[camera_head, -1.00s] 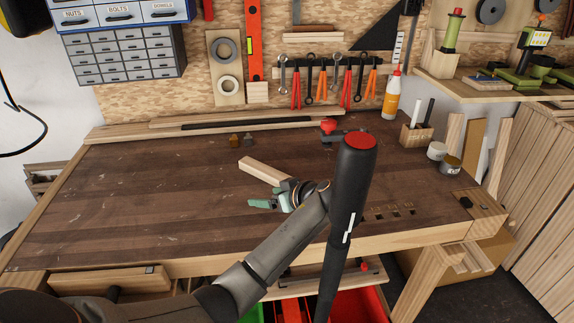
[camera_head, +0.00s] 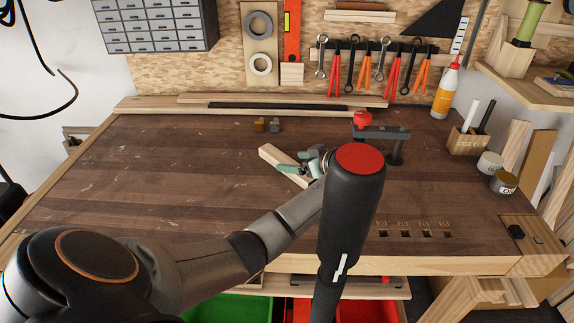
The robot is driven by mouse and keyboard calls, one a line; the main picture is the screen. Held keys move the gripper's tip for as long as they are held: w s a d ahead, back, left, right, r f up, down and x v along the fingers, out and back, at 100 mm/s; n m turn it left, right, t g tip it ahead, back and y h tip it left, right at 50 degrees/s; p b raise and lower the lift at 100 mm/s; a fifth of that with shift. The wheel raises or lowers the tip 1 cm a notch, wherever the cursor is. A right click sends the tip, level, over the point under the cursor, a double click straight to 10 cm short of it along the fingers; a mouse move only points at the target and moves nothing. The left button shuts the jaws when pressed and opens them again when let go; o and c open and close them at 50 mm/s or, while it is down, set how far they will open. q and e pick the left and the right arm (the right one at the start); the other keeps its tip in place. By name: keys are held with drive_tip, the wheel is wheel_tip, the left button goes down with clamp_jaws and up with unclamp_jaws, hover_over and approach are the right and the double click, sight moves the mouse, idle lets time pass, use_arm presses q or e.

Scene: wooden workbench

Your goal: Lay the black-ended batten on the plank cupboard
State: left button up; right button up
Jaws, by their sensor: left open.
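My left gripper (camera_head: 302,163) has green fingertips and is open at the batten. One finger overlaps the batten in the picture; I cannot tell whether it touches. My right gripper is not in view. I cannot make out the plank cupboard.
The dark workbench top (camera_head: 130,190) is clear on the left. A red-topped clamp (camera_head: 385,132) stands behind the gripper. Long strips (camera_head: 200,107) lie along the back. A glue bottle (camera_head: 446,92), pen block (camera_head: 468,141) and two tins (camera_head: 504,182) stand at the right.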

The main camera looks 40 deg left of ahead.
sight(287, 161)
use_arm(q)
drive_tip(key=x, duration=0.5)
drive_tip(key=shift+w+f, duration=0.15)
drive_tip(key=shift+f, duration=0.1)
clamp_jaws()
idle(0.4)
